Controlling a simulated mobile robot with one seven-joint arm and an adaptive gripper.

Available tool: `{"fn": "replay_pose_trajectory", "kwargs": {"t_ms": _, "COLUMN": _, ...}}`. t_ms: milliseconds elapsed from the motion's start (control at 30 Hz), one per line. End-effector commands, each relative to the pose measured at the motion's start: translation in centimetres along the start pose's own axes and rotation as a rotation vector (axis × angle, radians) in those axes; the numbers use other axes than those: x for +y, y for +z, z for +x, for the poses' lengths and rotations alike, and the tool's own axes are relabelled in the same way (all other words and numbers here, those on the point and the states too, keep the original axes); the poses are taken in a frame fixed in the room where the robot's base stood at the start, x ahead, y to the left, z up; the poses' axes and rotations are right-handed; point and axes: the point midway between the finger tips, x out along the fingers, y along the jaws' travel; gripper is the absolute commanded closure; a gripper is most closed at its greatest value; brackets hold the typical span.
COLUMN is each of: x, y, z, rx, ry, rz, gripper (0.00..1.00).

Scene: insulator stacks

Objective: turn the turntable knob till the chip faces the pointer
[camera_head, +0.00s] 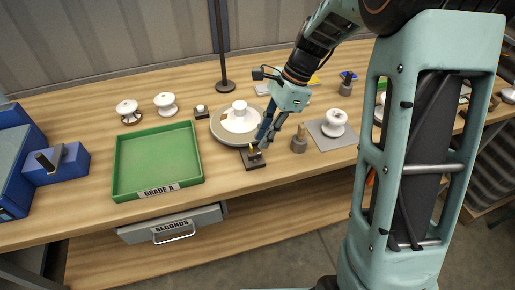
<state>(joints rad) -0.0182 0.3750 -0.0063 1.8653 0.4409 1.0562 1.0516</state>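The turntable (221,137) is a grey disc near the middle of the bench, carrying a white insulator (239,107). A small tan mark shows at the insulator's left side; I cannot tell whether it is the chip. A dark block with a small brass upright piece (254,152), which looks like the pointer, stands at the turntable's front edge. My gripper (264,139) points down over the turntable's front right rim, close behind the brass piece. Its fingers hide part of the rim. I cannot make out the knob, nor whether the fingers touch or hold anything.
A green tray (124,169) labelled GRADE A lies left, above a SECONDS drawer (172,229). A dark post (222,60) rises behind the turntable. My arm covers the right side.

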Motion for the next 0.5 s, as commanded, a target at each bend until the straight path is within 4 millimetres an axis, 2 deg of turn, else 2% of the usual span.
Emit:
{"fn": "replay_pose_trajectory", "kwargs": {"t_ms": 33, "x": 0.1, "y": 0.0, "z": 1.1, "rx": -0.002, "ry": 0.005, "rz": 0.001, "gripper": 0.84}}
{"fn": "replay_pose_trajectory", "kwargs": {"t_ms": 200, "x": 0.1, "y": 0.0, "z": 3.9, "rx": 0.000, "ry": 0.003, "rz": 0.001, "gripper": 0.84}}
{"fn": "replay_pose_trajectory", "kwargs": {"t_ms": 333, "x": 0.0, "y": 0.0, "z": 5.2, "rx": 0.000, "ry": 0.002, "rz": 0.000, "gripper": 0.84}}
{"fn": "replay_pose_trajectory", "kwargs": {"t_ms": 500, "x": 0.0, "y": 0.0, "z": 5.8, "rx": 0.001, "ry": -0.001, "rz": 0.000, "gripper": 0.84}}
